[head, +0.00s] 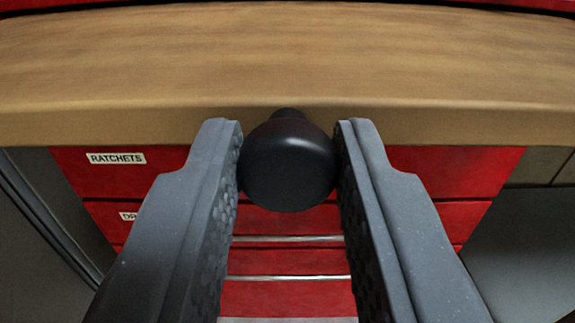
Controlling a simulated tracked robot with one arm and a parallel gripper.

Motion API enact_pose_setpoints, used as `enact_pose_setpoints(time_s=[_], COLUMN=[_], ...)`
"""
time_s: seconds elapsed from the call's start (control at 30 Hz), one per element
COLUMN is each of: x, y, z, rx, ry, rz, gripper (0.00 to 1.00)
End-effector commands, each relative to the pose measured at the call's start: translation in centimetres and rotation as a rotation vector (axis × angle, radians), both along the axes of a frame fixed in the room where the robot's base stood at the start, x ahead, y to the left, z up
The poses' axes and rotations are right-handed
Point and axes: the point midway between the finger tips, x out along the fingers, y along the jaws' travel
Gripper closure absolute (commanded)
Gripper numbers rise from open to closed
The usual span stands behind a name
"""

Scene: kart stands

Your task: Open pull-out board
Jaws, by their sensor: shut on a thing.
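The pull-out board (285,60) is a wooden slab across the top of the head view, with its front edge toward me. A round black knob (288,165) sticks out from the middle of that front edge. My gripper (289,160) has one grey finger on each side of the knob and is shut on it. The fingers hide parts of the red drawers behind. How far the board stands out cannot be told from this view.
Below the board is a red drawer cabinet (475,170) with several drawers and metal trim strips. One drawer has a label reading RATCHETS (116,158). A second label below it is partly hidden by a finger. Grey surfaces lie on both sides of the cabinet.

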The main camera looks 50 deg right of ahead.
Motion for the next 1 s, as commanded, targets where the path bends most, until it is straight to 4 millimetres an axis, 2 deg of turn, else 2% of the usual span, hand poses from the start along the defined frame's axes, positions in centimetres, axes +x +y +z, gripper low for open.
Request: enact_pose_setpoints(time_s=[0.47, 0.5, 0.57, 1.0], x=[-0.46, -0.44, -0.44, -0.47], y=[-0.25, -0.28, -0.3, -0.45], z=[0.06, 0.06, 0.05, -0.02], rx=[-0.001, -0.001, -0.001, -0.001], ry=[-0.001, -0.001, -0.001, 0.001], rz=[-0.016, -0.016, -0.016, -0.018], gripper=[1.0, 0.72, 0.56, 0.54])
